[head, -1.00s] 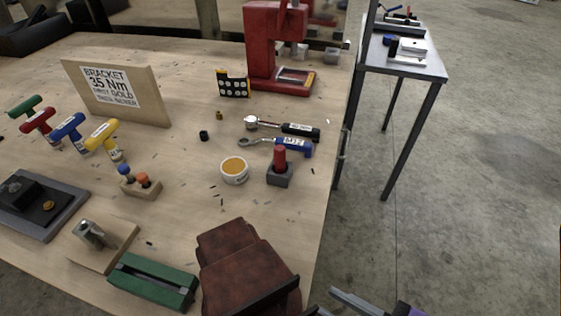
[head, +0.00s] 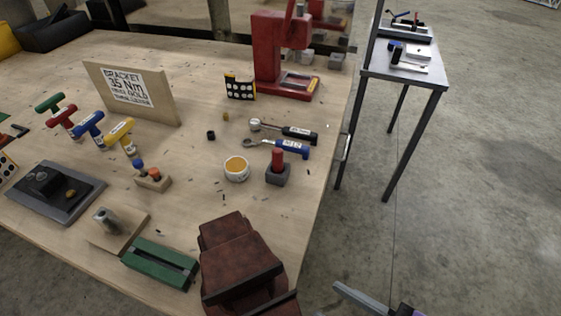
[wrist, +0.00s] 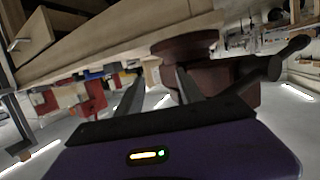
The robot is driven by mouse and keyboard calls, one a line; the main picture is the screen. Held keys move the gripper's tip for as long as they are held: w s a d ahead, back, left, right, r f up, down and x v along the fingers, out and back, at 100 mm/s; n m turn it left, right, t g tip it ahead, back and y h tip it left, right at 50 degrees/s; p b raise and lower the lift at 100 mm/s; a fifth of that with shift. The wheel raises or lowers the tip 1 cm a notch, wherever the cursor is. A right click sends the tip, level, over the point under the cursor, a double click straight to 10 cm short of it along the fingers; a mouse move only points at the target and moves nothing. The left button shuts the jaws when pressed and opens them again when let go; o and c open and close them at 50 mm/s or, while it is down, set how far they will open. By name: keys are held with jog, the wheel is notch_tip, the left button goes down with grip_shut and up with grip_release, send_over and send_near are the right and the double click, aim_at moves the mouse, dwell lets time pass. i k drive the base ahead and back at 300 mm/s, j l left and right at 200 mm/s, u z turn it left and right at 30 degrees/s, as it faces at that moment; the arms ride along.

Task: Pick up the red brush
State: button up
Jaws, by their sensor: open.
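The likeliest red brush (head: 278,158) is an upright red handle in a small dark grey block near the right edge of the wooden bench. Its bristles cannot be made out. My gripper (head: 362,299) shows only partly at the bottom right of the head view, beyond the bench's right edge and nearer to me than the brush. In the wrist view my gripper (wrist: 158,88) has its two dark fingers apart, with nothing between them. I cannot make out the brush in the wrist view.
A rusty red vise (head: 240,262) stands at the bench's near right corner; it also looms close in the wrist view (wrist: 222,75). A white tub (head: 236,174) is just left of the brush. Two wrenches (head: 285,140) lie behind it. A red press (head: 268,50) stands farther back.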

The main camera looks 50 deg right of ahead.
aim_at(277, 153)
jog(key=k+l+u, duration=0.2)
jog(key=l, duration=0.25)
jog(key=k+l+u, duration=0.2)
jog(key=l, duration=0.2)
jog(key=k+l+u, duration=0.25)
jog(key=l, duration=0.15)
jog(key=i, duration=0.05)
